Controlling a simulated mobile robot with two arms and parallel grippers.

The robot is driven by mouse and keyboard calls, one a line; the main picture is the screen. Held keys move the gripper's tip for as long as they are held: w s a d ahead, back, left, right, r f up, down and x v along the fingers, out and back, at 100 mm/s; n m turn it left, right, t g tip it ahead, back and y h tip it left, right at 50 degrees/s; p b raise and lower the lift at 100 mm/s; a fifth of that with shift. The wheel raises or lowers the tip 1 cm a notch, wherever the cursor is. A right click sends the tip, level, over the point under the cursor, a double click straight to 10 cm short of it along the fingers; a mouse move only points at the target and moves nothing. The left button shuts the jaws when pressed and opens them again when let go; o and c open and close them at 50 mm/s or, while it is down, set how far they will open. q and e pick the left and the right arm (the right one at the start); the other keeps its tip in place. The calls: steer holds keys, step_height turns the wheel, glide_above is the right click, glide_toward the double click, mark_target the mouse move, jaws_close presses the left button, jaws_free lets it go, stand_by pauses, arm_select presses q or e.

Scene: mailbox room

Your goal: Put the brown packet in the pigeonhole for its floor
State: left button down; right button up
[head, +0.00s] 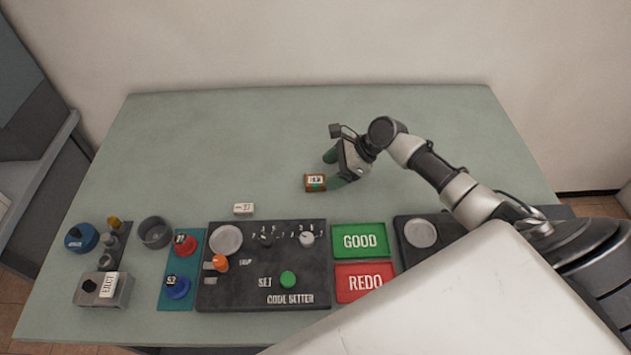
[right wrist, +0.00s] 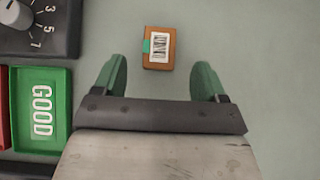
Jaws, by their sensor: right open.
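The brown packet (head: 315,182) is a small box with a white label and a green patch. It lies on the grey-green table (head: 220,130), right of the middle. The label print is too small to read surely. My right gripper (head: 332,169) is open with green fingers, just right of the packet. In the right wrist view the packet (right wrist: 158,47) lies ahead of the open right gripper (right wrist: 161,72), lined up between the fingertips and mostly beyond them. I cannot tell the gripper's height above the table. No pigeonholes show, and my left gripper is out of view.
A dark control panel (head: 264,284) with knobs stands at the front. Green GOOD (head: 359,240) and red REDO (head: 365,282) trays are right of it. A small white block (head: 243,209) lies behind the panel. A round grey cup (head: 155,232) stands left. The table's back is clear.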

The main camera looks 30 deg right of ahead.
mark_target(316, 180)
steer(key=x, duration=0.5)
steer(key=shift+a+r, duration=0.1)
steer(key=shift+r, duration=0.05)
steer(key=shift+s, duration=0.1)
steer(key=c, duration=1.1)
steer(key=shift+r, duration=0.15)
